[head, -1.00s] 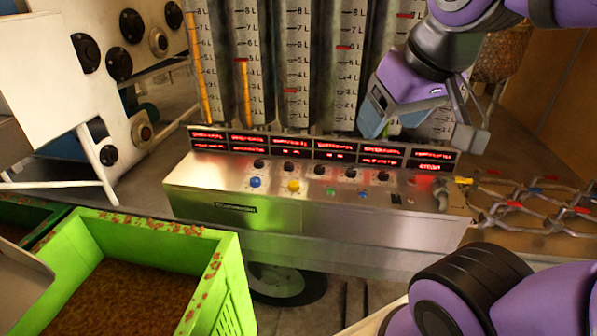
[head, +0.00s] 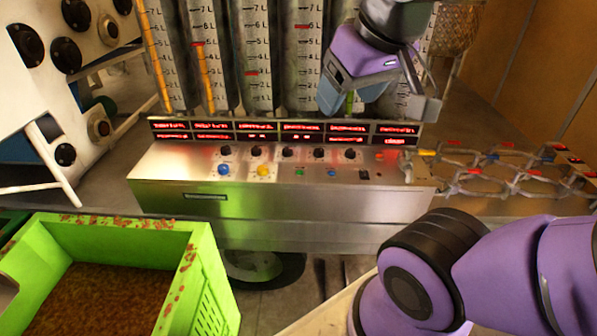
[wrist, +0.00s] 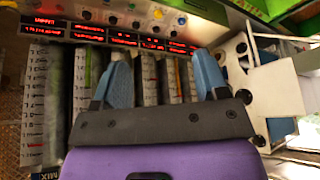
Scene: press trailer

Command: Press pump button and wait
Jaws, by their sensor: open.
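The metal control panel (head: 330,205) stands in the middle of the head view, with black knobs along its top. On it are a blue button (head: 224,170), a yellow button (head: 263,171), a small green button (head: 299,172) and a second blue one (head: 331,173). I cannot read which is the pump button. My gripper (head: 377,104) is open and empty, above the right half of the panel, in front of the tall gauges. It touches no button. In the wrist view my open gripper (wrist: 162,72) has the gauges behind it and the red displays (wrist: 125,40) beyond.
Tall gauges (head: 250,50) with litre scales rise behind the panel. A green crate (head: 205,270) of brown granules stands front left. A white cabinet (head: 85,25) with black dials is at left. A metal rack (head: 490,180) lies right of the panel.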

